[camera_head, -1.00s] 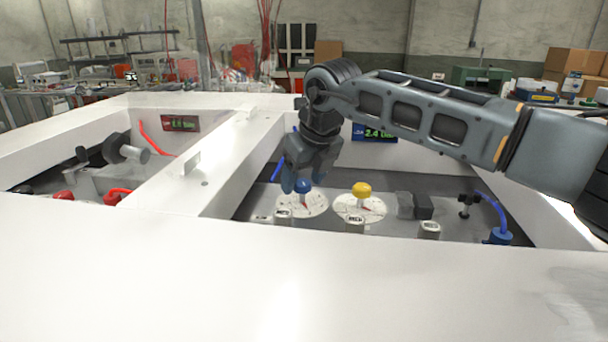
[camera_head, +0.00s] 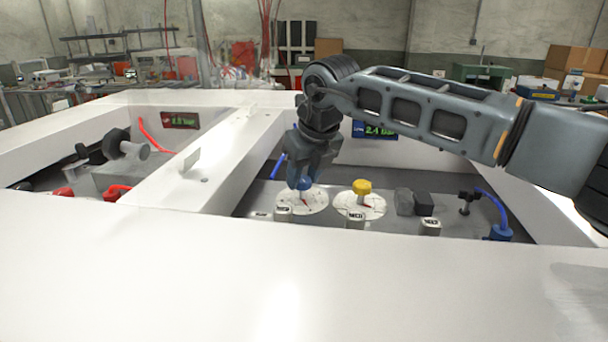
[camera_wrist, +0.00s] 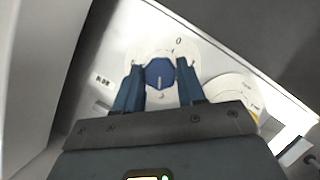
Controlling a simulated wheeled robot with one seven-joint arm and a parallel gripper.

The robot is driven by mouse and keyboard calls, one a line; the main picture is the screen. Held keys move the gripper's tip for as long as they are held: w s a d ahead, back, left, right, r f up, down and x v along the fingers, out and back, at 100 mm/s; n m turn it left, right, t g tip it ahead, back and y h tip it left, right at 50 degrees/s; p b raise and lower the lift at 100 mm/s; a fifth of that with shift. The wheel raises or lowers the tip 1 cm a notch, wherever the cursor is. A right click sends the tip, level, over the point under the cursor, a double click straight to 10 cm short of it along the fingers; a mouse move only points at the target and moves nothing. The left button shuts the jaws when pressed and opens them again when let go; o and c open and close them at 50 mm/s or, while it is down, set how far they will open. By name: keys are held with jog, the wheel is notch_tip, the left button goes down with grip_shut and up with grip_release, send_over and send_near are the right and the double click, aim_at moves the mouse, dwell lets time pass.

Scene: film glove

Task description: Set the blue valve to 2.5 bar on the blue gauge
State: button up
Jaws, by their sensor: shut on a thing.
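The blue valve knob (camera_head: 305,184) stands on a white round dial (camera_head: 314,203) in the right-hand recess. My gripper (camera_head: 302,182) reaches down onto it from above. In the wrist view the blue knob (camera_wrist: 159,74) sits between my two blue fingers, one on each side, and my gripper is shut on it. A light mark line shows on the knob's top. The blue gauge (camera_head: 375,131) on the recess's back wall, partly behind my arm, reads 2.4 bar.
A yellow knob (camera_head: 362,187) on its own dial (camera_head: 345,206) stands close to the right of the blue one. A red gauge (camera_head: 180,121) is in the left recess. White panel edges surround the recess.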

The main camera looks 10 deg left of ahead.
jog(key=shift+m, duration=0.4)
jog(key=o, duration=1.1)
jog(key=shift+c, duration=0.2)
jog(key=b+v, duration=0.2)
jog(key=v, duration=0.5)
jog(key=shift+s+r, duration=0.25)
jog(key=shift+r, duration=0.1)
